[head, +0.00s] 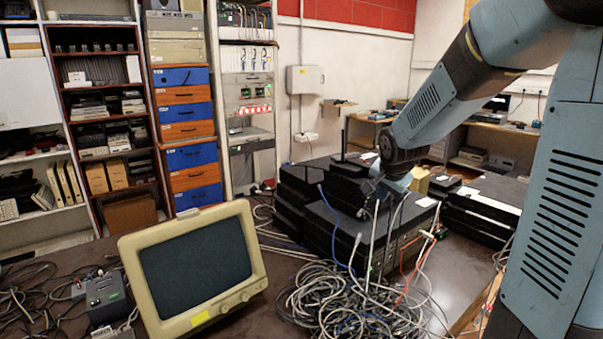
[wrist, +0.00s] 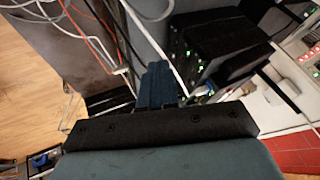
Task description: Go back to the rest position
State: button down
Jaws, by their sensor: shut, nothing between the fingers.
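My gripper (wrist: 158,72) shows in the wrist view as blue fingers closed together, with nothing held between them. In the head view my arm reaches down from the upper right, and its end is by the stacked black network boxes (head: 310,228) on the table. The fingers are hard to make out there against cables and boxes. In the wrist view, a black unit with small green lights (wrist: 215,48) lies to the right of the fingers, and loose cables (wrist: 85,30) are to the upper left. I cannot tell whether the gripper touches any cable.
A beige monitor (head: 192,268) stands at the front left of the table (head: 290,275). A tangle of grey cables (head: 345,305) lies in front of the boxes. More flat black boxes (head: 485,208) are stacked to the right. Shelves and blue and orange drawers (head: 187,105) stand behind.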

jog(key=s+a+r+n, duration=0.1)
jog(key=s+r+n, duration=0.1)
jog(key=s, duration=0.7)
jog(key=s+a+r+n, duration=0.1)
jog(key=s+r+n, duration=0.2)
jog(key=s, duration=0.7)
jog(key=s+a+r+n+g+y, duration=0.1)
jog(key=s+r+n, duration=0.2)
jog(key=s, duration=0.6)
jog(key=shift+s+a+r+n, duration=0.2)
jog(key=shift+s+a+n, duration=0.15)
jog(key=shift+n, duration=0.25)
